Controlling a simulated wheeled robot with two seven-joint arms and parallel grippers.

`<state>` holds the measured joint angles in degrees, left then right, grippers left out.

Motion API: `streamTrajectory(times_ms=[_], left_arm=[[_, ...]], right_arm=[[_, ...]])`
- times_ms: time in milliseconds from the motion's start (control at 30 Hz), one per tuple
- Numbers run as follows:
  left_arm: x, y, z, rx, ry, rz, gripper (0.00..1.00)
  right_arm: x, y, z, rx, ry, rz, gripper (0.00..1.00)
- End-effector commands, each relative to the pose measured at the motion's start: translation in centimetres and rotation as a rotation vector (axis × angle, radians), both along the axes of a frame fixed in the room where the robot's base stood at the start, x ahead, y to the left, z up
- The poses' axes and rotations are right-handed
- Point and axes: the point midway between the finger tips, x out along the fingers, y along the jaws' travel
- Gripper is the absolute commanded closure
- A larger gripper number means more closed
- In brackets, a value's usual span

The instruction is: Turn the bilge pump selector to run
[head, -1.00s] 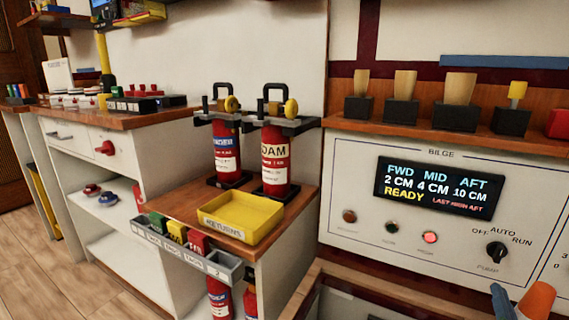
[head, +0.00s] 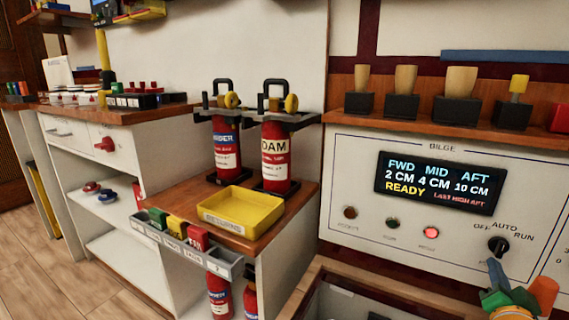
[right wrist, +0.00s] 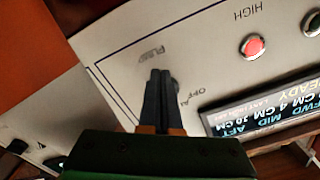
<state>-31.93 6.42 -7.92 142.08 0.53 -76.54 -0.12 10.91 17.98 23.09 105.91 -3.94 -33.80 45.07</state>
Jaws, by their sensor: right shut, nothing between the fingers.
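The bilge pump selector (head: 498,244) is a black round knob at the lower right of the white BILGE panel (head: 350,185), marked OFF, AUTO and RUN above and to its right. I cannot tell clearly which mark it points to. My right gripper (head: 495,268) has its blue fingers just below the knob in the head view. In the right wrist view the fingers (right wrist: 158,80) are shut and empty, in front of the panel. They hide most of the knob (right wrist: 174,86) there, and I cannot tell whether they touch it. My left gripper is not in view.
The panel's display (head: 438,183) reads READY. A lit red lamp (head: 431,233) sits left of the knob. Several plugs on black blocks stand on the wooden ledge (head: 425,120) above. A yellow returns tray (head: 278,212) and two red extinguishers (head: 275,157) are to the left.

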Motion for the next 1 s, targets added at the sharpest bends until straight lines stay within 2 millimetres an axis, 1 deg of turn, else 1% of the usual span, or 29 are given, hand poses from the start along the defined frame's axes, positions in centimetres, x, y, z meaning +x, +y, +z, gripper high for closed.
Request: streamTrajectory(times_ms=[1000], left_arm=[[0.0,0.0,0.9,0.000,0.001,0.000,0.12]], right_arm=[[-0.1,-0.1,0.7,0.000,-0.001,0.000,1.00]])
